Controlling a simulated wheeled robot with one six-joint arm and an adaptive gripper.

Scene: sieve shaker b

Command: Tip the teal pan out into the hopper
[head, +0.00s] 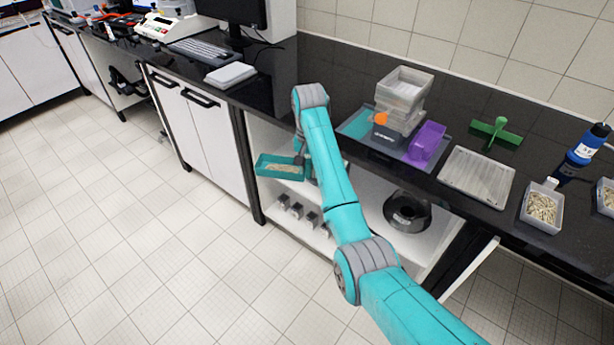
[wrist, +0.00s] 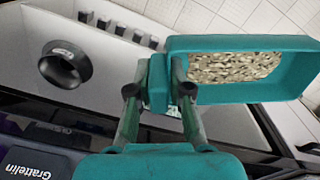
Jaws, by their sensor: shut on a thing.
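The teal pan (head: 270,160) is held out in front of the open shelf below the counter, roughly level, with pale grains (wrist: 235,67) in it. My gripper (wrist: 158,92) is shut on the block-like grip at the pan's end. In the head view my arm partly hides the gripper. The shaker (head: 391,137) stands on the counter to the right, with an orange knob and a stack of clear trays. Its open, clear top box (head: 405,85) looks like the hopper, but I cannot be sure. The pan is apart from the shaker and lower than it.
A purple scoop-like piece (head: 427,143), a green tool (head: 496,132), a ridged grey tray (head: 478,176), a bin of pale pieces (head: 541,207) and a blue bottle (head: 588,143) stand on the counter. A black round object (head: 407,211) sits on the shelf. The left floor is clear.

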